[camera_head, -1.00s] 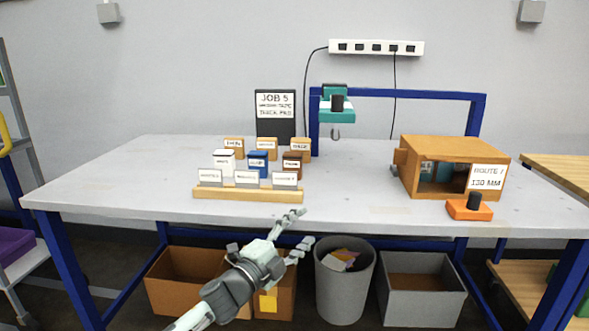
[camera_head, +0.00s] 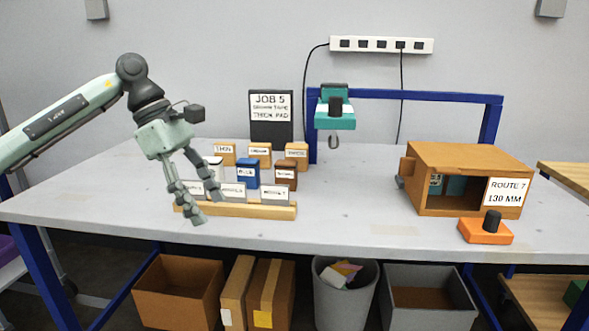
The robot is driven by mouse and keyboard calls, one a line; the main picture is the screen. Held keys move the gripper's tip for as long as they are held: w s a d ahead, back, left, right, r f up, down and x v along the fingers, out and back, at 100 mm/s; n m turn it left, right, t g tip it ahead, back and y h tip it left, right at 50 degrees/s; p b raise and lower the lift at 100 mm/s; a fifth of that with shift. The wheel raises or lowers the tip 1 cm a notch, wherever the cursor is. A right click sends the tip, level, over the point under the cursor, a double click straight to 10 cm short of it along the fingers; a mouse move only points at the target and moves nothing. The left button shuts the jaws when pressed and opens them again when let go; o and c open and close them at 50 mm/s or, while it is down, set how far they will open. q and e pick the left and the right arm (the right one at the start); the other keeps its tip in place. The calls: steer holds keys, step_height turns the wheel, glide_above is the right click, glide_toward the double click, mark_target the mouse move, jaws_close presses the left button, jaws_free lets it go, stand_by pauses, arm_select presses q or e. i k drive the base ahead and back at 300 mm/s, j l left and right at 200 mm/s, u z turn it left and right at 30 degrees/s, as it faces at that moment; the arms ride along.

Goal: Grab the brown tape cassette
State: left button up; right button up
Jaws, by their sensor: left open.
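The brown tape cassette (camera_head: 286,177) stands upright on the table, at the right end of the middle row, with a white label on its front. The blue cassette (camera_head: 248,173) stands to its left, and a white cassette (camera_head: 216,164) farther left is partly hidden by my gripper. My left gripper (camera_head: 208,208) is open and empty, fingers pointing down, over the left end of the wooden card strip. It is left of the brown cassette and apart from it. My right gripper is not in view.
The wooden strip (camera_head: 265,210) with label cards stands in front of the cassettes. Several tan blocks (camera_head: 297,154) and a job sign (camera_head: 271,113) stand behind. A teal plotter head (camera_head: 335,120) hangs from a blue frame. The wooden box (camera_head: 462,155) and orange block (camera_head: 485,232) are right. The middle table is clear.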

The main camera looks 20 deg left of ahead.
mark_target(286, 171)
steer(key=i, duration=1.15)
